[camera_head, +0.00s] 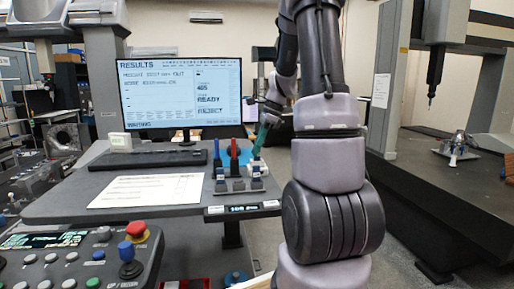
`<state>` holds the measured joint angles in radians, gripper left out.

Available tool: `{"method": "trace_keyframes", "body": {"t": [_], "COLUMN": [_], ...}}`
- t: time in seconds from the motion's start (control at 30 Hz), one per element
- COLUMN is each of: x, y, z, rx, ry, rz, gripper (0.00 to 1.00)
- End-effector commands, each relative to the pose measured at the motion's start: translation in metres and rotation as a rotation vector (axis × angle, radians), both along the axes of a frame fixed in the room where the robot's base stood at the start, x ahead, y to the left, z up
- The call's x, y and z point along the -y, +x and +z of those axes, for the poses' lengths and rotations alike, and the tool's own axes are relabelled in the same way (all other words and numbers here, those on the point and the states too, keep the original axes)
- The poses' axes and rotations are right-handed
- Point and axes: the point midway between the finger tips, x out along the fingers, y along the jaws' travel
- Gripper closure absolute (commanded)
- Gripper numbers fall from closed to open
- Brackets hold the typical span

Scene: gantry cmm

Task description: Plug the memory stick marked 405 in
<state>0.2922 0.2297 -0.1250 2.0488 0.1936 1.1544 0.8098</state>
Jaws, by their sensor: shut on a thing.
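My gripper (268,118) is above the right part of the desk, shut on a teal stick (261,140) that tilts down to the left. The teal stick's lower end is close above a small white piece (255,166); I cannot tell whether they touch. A red stick (234,152) and a blue stick (217,155) stand upright to the left in a small rack. Small pale label tags (238,184) show in front of the rack, too small to read. I cannot read 405 on any stick. No socket can be made out clearly.
A monitor (182,92) headed RESULTS stands behind a black keyboard (150,159). A paper sheet (147,190) lies on the desk (75,205). A control panel (75,262) with a red button and joystick is at front left. A measuring machine's granite table (455,200) is at right.

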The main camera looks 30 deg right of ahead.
Motion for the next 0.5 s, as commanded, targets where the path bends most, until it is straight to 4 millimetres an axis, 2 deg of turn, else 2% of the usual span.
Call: {"method": "trace_keyframes", "body": {"t": [0.03, 0.1, 0.5], "x": [0.0, 0.0, 0.002], "y": [0.0, 0.0, -0.0003], "z": [0.0, 0.0, 0.0051], "rx": [0.0, 0.0, 0.001], "ry": [0.0, 0.0, 0.0], "rz": [0.0, 0.0, 0.0], "gripper": [0.8, 0.53, 0.53]}}
